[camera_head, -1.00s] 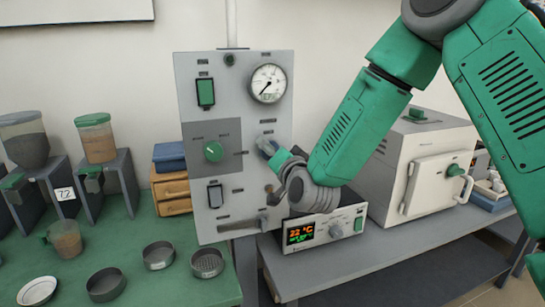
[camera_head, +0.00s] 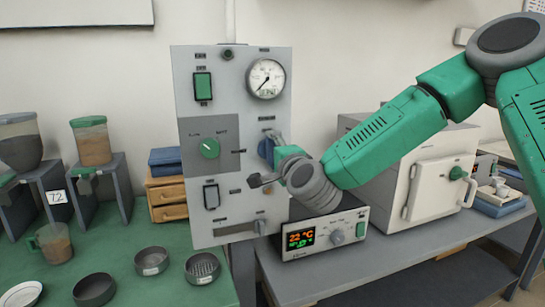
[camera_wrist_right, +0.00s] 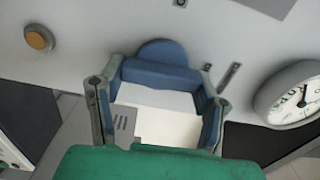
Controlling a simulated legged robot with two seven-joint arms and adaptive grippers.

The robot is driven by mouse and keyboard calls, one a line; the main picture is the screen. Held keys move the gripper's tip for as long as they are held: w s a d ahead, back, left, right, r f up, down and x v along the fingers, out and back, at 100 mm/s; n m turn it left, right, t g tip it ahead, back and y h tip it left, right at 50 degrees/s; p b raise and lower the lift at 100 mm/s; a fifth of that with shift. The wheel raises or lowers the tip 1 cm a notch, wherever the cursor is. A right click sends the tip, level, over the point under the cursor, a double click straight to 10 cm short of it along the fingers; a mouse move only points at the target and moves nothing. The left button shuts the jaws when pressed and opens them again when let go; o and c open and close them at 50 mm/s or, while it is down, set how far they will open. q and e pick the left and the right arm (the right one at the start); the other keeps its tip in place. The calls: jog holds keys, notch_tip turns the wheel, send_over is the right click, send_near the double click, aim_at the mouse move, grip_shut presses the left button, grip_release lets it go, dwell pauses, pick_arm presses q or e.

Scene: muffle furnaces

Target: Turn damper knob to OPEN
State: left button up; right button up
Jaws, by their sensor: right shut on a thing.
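A grey upright control panel (camera_head: 235,75) stands in the middle of the head view. A blue knob (camera_head: 266,149) sits on its right side, below the round gauge, partly hidden by my right gripper (camera_head: 268,160). The right wrist view shows the blue knob (camera_wrist_right: 160,68) close up, its bar lying between the two fingertips of my right gripper (camera_wrist_right: 156,95). The gripper is shut on this knob. The panel lettering is too small to read, so the knob's setting cannot be told. My left gripper is not in view.
A green knob (camera_head: 209,148), green switch (camera_head: 203,86) and pressure gauge (camera_head: 266,79) share the panel. A lit controller box (camera_head: 325,237) stands below my right arm, with a white furnace (camera_head: 432,180) to the right. Dishes and hoppers stand on the green table (camera_head: 130,235) at left.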

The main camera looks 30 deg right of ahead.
jog(key=shift+f+m, duration=0.3)
jog(key=shift+f, duration=0.1)
jog(key=o, duration=1.2)
jog(key=shift+c, duration=0.2)
jog(key=shift+w, duration=0.1)
jog(key=shift+r, duration=0.15)
jog(key=shift+s, duration=0.3)
jog(key=v, duration=0.6)
jog(key=shift+s, duration=0.35)
jog(key=shift+a, duration=0.1)
